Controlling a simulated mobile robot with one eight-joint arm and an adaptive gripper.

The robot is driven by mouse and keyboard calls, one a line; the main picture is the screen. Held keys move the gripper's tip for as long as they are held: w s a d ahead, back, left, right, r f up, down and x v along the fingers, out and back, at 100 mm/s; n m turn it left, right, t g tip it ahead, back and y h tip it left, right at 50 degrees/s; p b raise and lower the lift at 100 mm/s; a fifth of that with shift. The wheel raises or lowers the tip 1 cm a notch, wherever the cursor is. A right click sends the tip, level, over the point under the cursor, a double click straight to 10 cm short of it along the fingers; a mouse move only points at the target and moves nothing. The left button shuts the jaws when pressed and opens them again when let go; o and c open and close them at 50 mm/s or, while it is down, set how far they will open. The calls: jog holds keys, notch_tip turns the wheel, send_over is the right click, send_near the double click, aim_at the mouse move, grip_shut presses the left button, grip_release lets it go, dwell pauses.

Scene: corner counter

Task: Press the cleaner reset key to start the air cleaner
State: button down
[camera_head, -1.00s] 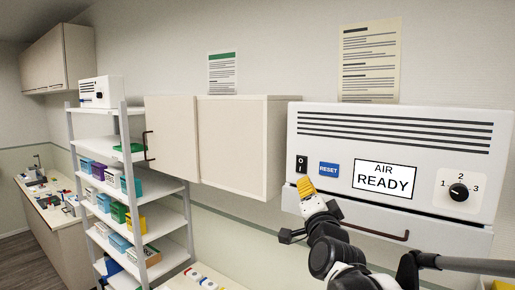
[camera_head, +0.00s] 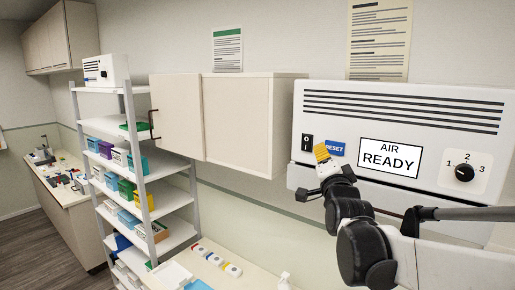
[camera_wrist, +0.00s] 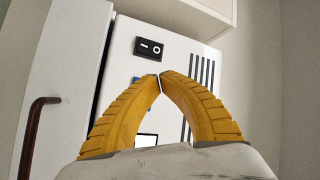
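The air cleaner (camera_head: 330,118) is a white wall box with dark vent slots. Its blue RESET key (camera_head: 336,149) sits between a black rocker switch (camera_head: 307,143) and a display (camera_head: 390,158) reading "AIR READY". My gripper (camera_head: 321,150), with yellow ribbed fingers, is in front of the panel and overlaps the key's left edge in the head view. In the wrist view its fingertips (camera_wrist: 160,76) meet with nothing between them and hide most of the blue key (camera_wrist: 147,80). I cannot tell whether they touch it. The rocker switch (camera_wrist: 150,49) is clear of the fingers.
A dial (camera_head: 464,173) marked 1 to 3 is at the panel's right. A dark handle (camera_wrist: 32,135) shows in the wrist view. A wall cabinet (camera_head: 240,120) and a shelf rack (camera_head: 130,95) with boxes stand to the left. Small items lie on the counter (camera_head: 232,285) below.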

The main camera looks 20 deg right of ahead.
aim_at(327, 143)
jog(key=shift+w+d+b, duration=0.2)
jog(key=shift+w+d, duration=0.4)
jog(key=shift+d, duration=0.2)
jog(key=shift+w+d+b, duration=0.15)
jog(key=shift+w+d, duration=0.4)
jog(key=shift+d, duration=0.2)
dwell(0.4)
jog(key=shift+w+d, duration=0.3)
jog(key=shift+w+d+b, duration=0.2)
jog(key=shift+d+b, duration=0.1)
jog(key=shift+d, duration=0.05)
dwell(0.6)
jog(key=shift+a, duration=0.1)
jog(key=shift+s+a, duration=0.5)
jog(key=shift+a, duration=0.1)
dwell(0.3)
jog(key=s+a, duration=0.1)
jog(key=a, duration=0.1)
jog(key=s+a+p, duration=0.1)
jog(key=s+a, duration=0.1)
dwell(0.4)
